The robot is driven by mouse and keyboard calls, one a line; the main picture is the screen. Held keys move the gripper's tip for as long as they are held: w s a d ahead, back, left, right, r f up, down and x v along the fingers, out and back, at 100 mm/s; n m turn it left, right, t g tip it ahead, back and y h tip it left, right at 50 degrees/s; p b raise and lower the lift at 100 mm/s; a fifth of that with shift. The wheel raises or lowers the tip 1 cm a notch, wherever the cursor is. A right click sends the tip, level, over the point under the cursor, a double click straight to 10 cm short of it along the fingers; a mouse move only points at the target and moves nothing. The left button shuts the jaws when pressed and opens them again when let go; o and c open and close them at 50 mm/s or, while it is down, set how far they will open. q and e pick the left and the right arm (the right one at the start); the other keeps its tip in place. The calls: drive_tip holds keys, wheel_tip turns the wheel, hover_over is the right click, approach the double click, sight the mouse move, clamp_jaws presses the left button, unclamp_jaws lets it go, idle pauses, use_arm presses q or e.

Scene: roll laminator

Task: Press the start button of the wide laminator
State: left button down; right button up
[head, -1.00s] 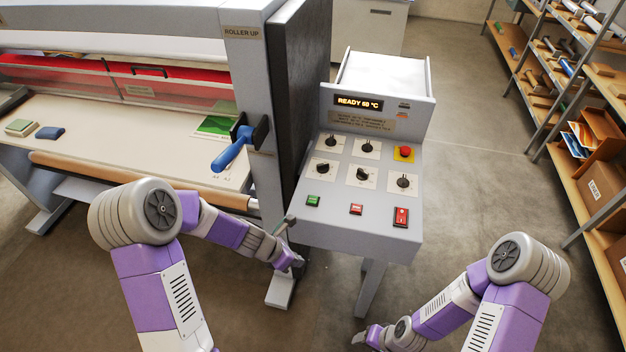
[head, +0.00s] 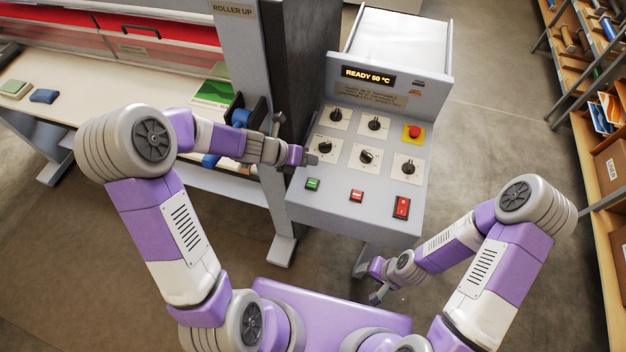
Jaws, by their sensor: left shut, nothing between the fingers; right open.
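The wide laminator's control panel (head: 331,208) slopes toward me on its stand. On its lower row are a green button (head: 313,184), a small red button (head: 356,196) and a larger red switch (head: 402,207). The green button is likely the start button; its label is too small to read. My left gripper (head: 313,160) is shut and empty, over the panel's left edge, a little above the green button in the picture; I cannot tell if it touches the panel. My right gripper (head: 378,294) is open and empty, low beside the panel's stand.
The display (head: 369,76) reads READY 50 °C. Several black knobs and a red mushroom button (head: 414,132) sit above the lower row. The laminator's upright post (head: 245,60) stands left of the panel. Shelves (head: 597,180) stand at the right, with clear floor between.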

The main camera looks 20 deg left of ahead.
use_arm(q)
drive_tip(key=b, duration=0.8)
hover_over(309, 184)
wheel_tip(309, 184, down, 8)
drive_tip(key=shift+r, duration=0.2)
drive_tip(key=shift+w+f, duration=0.1)
drive_tip(key=shift+f, duration=0.5)
drive_tip(key=shift+b, duration=0.35)
idle(0.6)
drive_tip(key=shift+f, duration=0.4)
drive_tip(key=shift+f+b, duration=0.45)
drive_tip(key=shift+b, duration=0.15)
idle(0.4)
drive_tip(key=shift+r+p, duration=0.9)
